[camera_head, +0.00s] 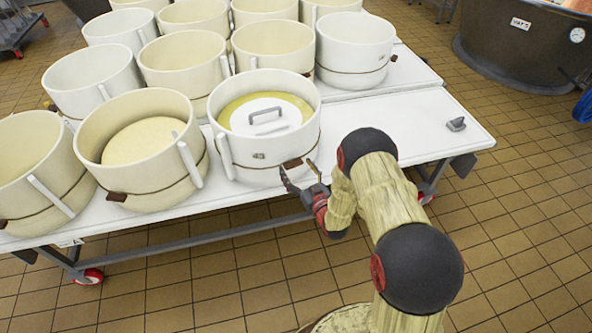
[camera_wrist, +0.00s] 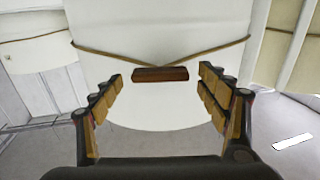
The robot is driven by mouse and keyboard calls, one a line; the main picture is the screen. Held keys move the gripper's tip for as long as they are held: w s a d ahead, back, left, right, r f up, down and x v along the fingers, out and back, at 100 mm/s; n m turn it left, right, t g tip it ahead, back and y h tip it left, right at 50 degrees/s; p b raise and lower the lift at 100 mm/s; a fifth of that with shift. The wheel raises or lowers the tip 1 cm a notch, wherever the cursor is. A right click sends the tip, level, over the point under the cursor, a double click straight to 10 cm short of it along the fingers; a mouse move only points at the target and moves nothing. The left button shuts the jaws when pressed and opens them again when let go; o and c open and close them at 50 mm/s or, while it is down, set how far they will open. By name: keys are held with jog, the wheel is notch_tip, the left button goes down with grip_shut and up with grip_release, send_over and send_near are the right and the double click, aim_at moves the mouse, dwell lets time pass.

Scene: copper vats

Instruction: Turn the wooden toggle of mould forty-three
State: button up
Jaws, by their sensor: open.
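A cream round mould (camera_head: 266,150) stands at the front edge of the white table, with a lidded yellow disc (camera_head: 264,113) inside it. A cord runs around its lower wall. A brown wooden toggle (camera_head: 292,163) sits on that cord; in the wrist view the toggle (camera_wrist: 160,74) lies level where the cord crosses, against the mould's wall (camera_wrist: 155,35). My gripper (camera_head: 300,179) is just in front of the toggle. In the wrist view my gripper (camera_wrist: 160,80) is open, with one finger on each side of the toggle and apart from it. I cannot read the mould's number.
Several other cream moulds crowd the white table (camera_head: 425,130) behind and to the left, one close by with its own toggle (camera_head: 117,196). A dark vat (camera_head: 520,45) stands at the back right.

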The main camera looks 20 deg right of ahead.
jog(key=shift+w+a, duration=0.1)
jog(key=shift+w, duration=0.2)
jog(key=shift+c, duration=0.4)
jog(key=c, duration=1.1)
jog(key=m, duration=0.4)
jog(key=shift+m, duration=0.3)
jog(key=m, duration=0.4)
jog(key=shift+p, duration=0.35)
jog(key=m, duration=0.5)
jog(key=shift+d+f, duration=0.1)
jog(key=shift+d, duration=0.1)
jog(key=shift+f+m+p, duration=0.1)
jog(key=shift+m+p, duration=0.45)
jog(key=shift+m, duration=1.65)
